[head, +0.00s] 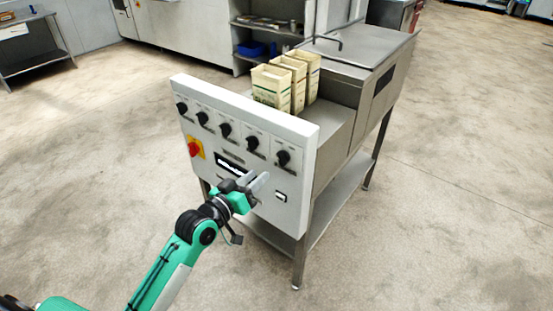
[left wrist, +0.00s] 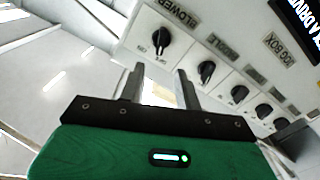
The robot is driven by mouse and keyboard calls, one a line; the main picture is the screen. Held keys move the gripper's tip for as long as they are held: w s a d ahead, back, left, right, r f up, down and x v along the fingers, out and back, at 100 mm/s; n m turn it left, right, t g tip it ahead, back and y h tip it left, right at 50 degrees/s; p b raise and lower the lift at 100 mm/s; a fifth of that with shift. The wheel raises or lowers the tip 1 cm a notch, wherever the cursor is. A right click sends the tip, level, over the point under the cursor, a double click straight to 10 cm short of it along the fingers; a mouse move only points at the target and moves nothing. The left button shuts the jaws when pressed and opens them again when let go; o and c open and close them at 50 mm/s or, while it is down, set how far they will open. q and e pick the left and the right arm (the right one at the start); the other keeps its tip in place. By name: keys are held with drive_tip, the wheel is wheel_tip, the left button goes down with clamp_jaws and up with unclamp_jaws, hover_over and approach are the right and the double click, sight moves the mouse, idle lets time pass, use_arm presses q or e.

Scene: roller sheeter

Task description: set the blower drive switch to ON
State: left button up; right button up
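The blower switch (left wrist: 160,41) is a black rotary knob on a white panel, under a label (left wrist: 178,17) reading BLOWER. Its bar runs roughly up and down in the left wrist view, with its lower end near small marks I cannot read surely. In the head view it appears to be the rightmost knob (head: 283,157) of the row. My left gripper (head: 258,183) is in front of the panel, just below and left of that knob. In the left wrist view its two fingers (left wrist: 158,82) are apart with nothing between them, short of the knob. My right gripper is not in view.
More black knobs (left wrist: 207,71) run along the panel beside the blower switch. A red switch on a yellow plate (head: 194,148), a dark display (head: 230,164) and a small square button (head: 281,197) are also on the panel. Cartons (head: 271,87) stand behind it. The floor around is open.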

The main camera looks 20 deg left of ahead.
sight(278, 158)
use_arm(q)
drive_tip(key=p+x, duration=0.1)
drive_tip(key=x, duration=0.7)
drive_tip(key=shift+w+d, duration=0.15)
drive_tip(key=shift+w, duration=0.25)
clamp_jaws()
